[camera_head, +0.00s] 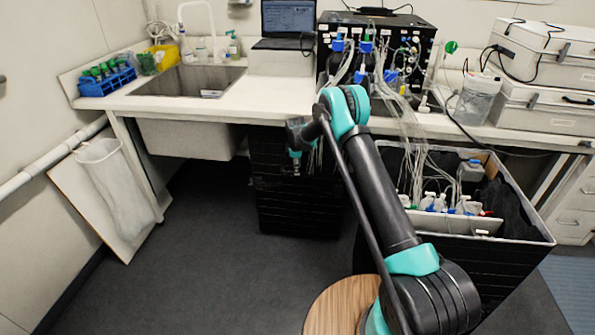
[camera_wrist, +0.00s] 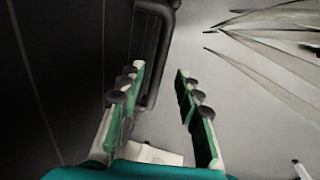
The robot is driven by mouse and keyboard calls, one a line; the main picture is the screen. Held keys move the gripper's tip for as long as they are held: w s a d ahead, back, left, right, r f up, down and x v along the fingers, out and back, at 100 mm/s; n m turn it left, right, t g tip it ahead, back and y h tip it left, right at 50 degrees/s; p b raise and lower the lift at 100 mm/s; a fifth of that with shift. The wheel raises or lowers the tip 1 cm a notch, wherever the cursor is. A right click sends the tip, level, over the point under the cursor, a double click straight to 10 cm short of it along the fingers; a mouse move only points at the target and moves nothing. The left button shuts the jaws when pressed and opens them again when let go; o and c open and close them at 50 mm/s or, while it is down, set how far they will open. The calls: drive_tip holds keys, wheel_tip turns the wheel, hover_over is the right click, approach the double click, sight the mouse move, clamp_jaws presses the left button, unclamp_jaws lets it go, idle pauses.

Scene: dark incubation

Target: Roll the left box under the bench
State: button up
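The left box (camera_head: 292,205) is black with ribbed sides. It stands on the floor at the bench's front edge, and my arm hides part of its right side. In the wrist view a dark ribbed wall (camera_wrist: 50,80) fills the left, probably this box. A black bar handle (camera_wrist: 158,55) shows between the finger lines, nearer the left finger. My gripper (camera_wrist: 158,75) is open, its two green-and-white fingers apart; contact with the handle cannot be told. In the head view my gripper (camera_head: 296,160) is small and dark in front of the box's upper part.
The white bench (camera_head: 225,105) runs along the wall with a sink (camera_head: 190,82). A second black box (camera_head: 470,262), open-topped with bottles and tubing, stands out at the right. A waste bag (camera_head: 118,190) hangs at the left. The grey floor (camera_head: 205,260) left of the box is clear.

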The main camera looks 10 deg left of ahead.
wheel_tip(320, 180, up, 10)
drive_tip(key=s, duration=0.2)
drive_tip(key=shift+f, duration=0.25)
